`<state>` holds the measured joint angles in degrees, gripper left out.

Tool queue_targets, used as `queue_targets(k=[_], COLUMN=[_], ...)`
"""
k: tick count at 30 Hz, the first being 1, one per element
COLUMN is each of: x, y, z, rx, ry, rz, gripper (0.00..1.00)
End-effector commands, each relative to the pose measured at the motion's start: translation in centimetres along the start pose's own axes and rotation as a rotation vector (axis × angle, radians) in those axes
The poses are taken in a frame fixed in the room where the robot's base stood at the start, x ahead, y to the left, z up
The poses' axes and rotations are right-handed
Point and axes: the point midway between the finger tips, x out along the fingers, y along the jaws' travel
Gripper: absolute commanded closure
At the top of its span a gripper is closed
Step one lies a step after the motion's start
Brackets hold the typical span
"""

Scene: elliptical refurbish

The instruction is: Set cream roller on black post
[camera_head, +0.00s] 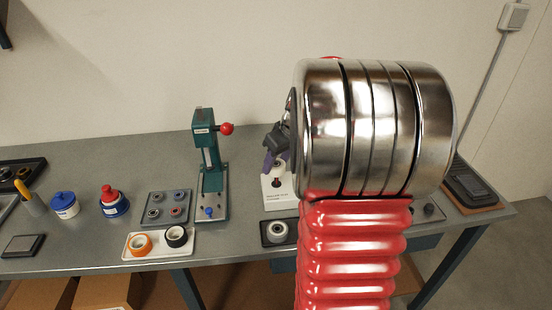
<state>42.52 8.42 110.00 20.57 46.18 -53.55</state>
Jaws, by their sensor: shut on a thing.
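My gripper (274,163), with purple fingers, is just left of my large chrome arm joint, above a white block fixture (280,196) with printing on its front. It is shut on a small pale piece (279,171) that looks like the cream roller, partly covered by the fingers. The piece is at the top of the fixture; I cannot tell whether it touches it. Another pale roller with a dark centre (278,232) lies in a dark tray (267,243) in front of the fixture.
A green press (209,165) with a red knob stands left of the fixture. A white tray (160,253) holds an orange roller (140,243) and a black roller (176,236). A grey plate (165,206) carries several small rings. My arm hides the bench right of the fixture.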

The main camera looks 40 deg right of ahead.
Motion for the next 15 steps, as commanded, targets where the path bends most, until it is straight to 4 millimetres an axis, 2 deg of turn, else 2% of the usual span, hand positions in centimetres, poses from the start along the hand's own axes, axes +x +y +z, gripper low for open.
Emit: queue_targets(k=[9, 15], x=[2.5, 3.4], y=[0.1, 0.1], z=[1.1, 1.5], rx=[0.001, 0.002], ry=[-0.001, -0.001], rz=[0.000, 0.000], gripper=[0.78, 0.78])
